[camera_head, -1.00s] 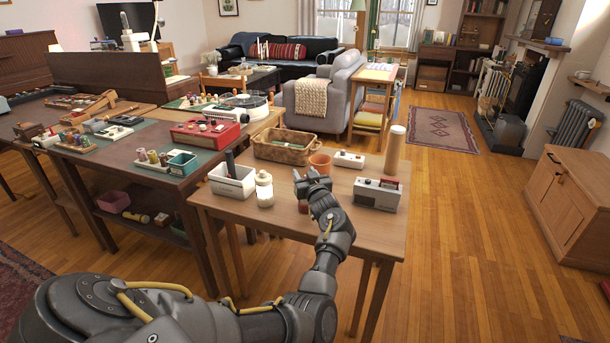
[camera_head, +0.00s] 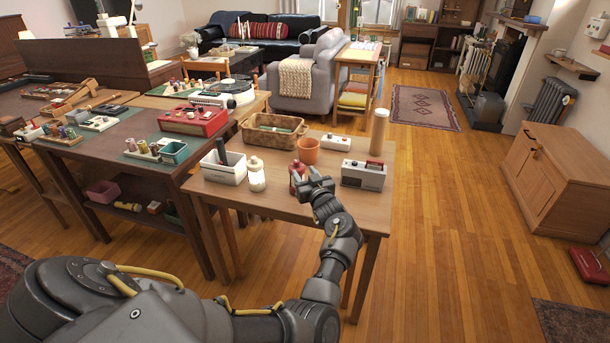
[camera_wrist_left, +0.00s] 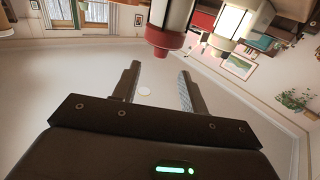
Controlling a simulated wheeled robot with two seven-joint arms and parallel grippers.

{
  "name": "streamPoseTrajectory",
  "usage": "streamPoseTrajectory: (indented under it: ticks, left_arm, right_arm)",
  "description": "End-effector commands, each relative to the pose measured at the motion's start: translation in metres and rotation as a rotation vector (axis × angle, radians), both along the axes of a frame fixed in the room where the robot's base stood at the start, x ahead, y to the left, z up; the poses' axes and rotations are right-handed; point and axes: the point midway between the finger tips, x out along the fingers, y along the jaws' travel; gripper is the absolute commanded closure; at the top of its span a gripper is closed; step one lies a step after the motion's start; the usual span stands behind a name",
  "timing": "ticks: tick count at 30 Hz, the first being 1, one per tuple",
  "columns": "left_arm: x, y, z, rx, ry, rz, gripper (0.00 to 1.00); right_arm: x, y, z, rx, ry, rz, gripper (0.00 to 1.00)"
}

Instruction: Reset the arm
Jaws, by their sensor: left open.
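My left gripper (camera_head: 312,184) is open over the front part of the small wooden table (camera_head: 268,204). A small red bottle (camera_head: 296,174) stands on the table just left of its fingers in the head view. In the left wrist view, which looks upside down, the two fingers (camera_wrist_left: 157,92) are spread with nothing between them. A bottle with a red cap (camera_wrist_left: 165,40) shows beyond them, apart from the fingertips. My right gripper is in neither view.
Around the gripper stand a white bottle (camera_head: 256,174), white bin (camera_head: 223,168), wicker basket (camera_head: 272,134), orange pot (camera_head: 308,151), grey-and-red device (camera_head: 363,176) and tall cylinder (camera_head: 379,130). Open wooden floor (camera_head: 445,210) lies to the right.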

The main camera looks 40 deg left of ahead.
Motion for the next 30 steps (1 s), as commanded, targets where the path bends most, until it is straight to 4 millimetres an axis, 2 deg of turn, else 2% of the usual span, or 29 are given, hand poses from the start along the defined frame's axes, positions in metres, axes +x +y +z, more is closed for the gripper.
streamPoseTrajectory:
  ticks: [4, 22, 26, 28, 30]
  left_arm:
    - [-0.002, -0.007, 0.001, 0.000, -0.002, 0.001, 0.57]
    - [-0.004, -0.007, -0.001, -0.001, 0.000, -0.001, 0.57]
    - [-0.014, -0.004, -0.018, -0.030, 0.018, -0.069, 0.57]
    - [-0.027, -0.005, -0.035, -0.065, 0.046, -0.152, 0.57]
    - [-0.046, -0.014, -0.057, -0.113, 0.101, -0.271, 0.57]
  right_arm:
    - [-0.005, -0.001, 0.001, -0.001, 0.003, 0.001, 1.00]
    - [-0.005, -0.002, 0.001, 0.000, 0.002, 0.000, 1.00]
    - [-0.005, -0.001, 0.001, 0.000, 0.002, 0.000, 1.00]
    - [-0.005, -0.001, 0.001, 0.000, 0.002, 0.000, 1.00]
    - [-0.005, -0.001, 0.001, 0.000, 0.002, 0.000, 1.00]
